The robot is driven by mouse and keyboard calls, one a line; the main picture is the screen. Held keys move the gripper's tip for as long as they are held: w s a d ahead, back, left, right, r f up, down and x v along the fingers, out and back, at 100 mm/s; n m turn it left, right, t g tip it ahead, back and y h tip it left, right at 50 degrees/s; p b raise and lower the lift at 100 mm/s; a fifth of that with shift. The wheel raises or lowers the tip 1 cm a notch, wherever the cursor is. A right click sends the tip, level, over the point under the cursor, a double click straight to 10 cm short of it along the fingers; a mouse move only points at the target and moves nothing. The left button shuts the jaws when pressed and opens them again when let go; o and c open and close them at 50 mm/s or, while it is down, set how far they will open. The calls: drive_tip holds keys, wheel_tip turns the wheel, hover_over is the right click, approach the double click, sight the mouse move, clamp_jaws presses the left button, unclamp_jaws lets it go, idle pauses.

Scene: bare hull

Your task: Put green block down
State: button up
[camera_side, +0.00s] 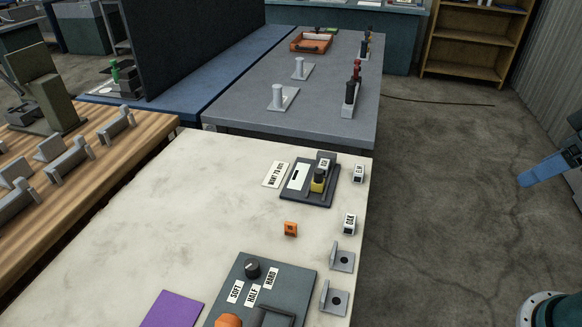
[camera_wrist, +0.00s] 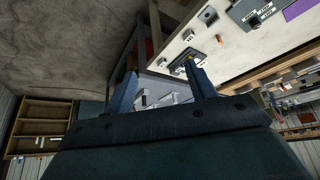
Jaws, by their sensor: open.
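I see no clear green block in either view. A small green item (camera_side: 115,71) stands far off at the upper left of the side view, too small to identify. My gripper (camera_wrist: 162,70) shows in the wrist view with its two blue fingers spread apart and nothing between them. In the side view part of my gripper (camera_side: 541,170) enters from the right edge, above the floor and away from the pale table (camera_side: 190,205).
On the pale table are an orange block (camera_side: 291,229), small white-labelled blocks (camera_side: 349,223), a dark tray (camera_side: 325,197), a knob panel (camera_side: 294,270), a purple sheet (camera_side: 172,310) and grey brackets (camera_side: 342,259). A grey table (camera_side: 335,110) with upright pegs stands behind. A shelf (camera_side: 470,45) is at the back.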

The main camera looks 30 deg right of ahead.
drive_tip(key=w+a+r+n+g+y, duration=0.1)
drive_tip(key=w+a+r+n, duration=0.2)
drive_tip(key=w+a+n, duration=0.3)
drive_tip(key=w+a+r+n+g+y, duration=0.1)
drive_tip(key=w+a+r+n, duration=0.3)
drive_tip(key=w, duration=0.3)
drive_tip(key=w+a+f+n+g, duration=0.1)
drive_tip(key=w+a+f+n, duration=0.1)
drive_tip(key=w+a+n, duration=0.5)
drive_tip(key=w+a+f+n+g, duration=0.1)
drive_tip(key=w+a+f+n, duration=0.15)
drive_tip(key=a, duration=0.75)
drive_tip(key=a+f+n+g, duration=0.1)
drive_tip(key=a+f+n, duration=0.4)
drive_tip(key=a, duration=0.4)
drive_tip(key=a+f+n+g, duration=0.1)
drive_tip(key=a+f+n, duration=0.35)
drive_tip(key=a, duration=0.35)
drive_tip(key=s+a+f+n, duration=0.4)
drive_tip(key=a+f, duration=0.2)
drive_tip(key=f, duration=0.1)
drive_tip(key=s+a+f+n+g, duration=0.1)
drive_tip(key=s+a+f+n, duration=0.3)
drive_tip(key=a+f, duration=0.3)
drive_tip(key=shift+a+f+n+h, duration=0.25)
drive_tip(key=shift+f+n+h, duration=0.05)
drive_tip(key=shift+s+f, duration=0.1)
drive_tip(key=shift+s, duration=0.05)
